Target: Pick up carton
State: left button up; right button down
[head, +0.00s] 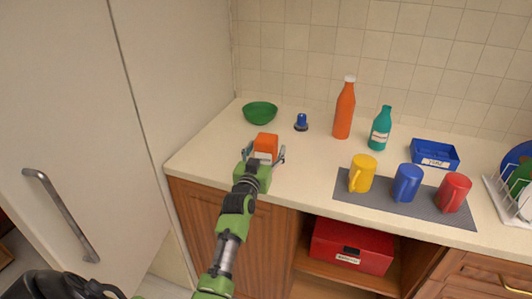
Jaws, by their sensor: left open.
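The carton appears to be the small orange box (265,142) on the countertop, near its left front part in the head view. My left gripper (265,153) is at the box, with its fingers apart on the left and right sides of it. The gripper is open. Its green palm hides the lower near part of the box. I cannot tell whether the fingers touch the box. My right gripper is not in view.
A green bowl (260,112) and a small blue-topped object (301,122) stand behind the box. An orange bottle (344,110) and a teal bottle (380,130) stand to the right. Yellow (363,174), blue (407,184) and red (453,193) mugs stand on a grey mat (385,210).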

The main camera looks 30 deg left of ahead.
pick_arm(q)
jog(key=c, duration=1.4)
jog(key=shift+c, duration=0.2)
jog(key=shift+r, duration=0.1)
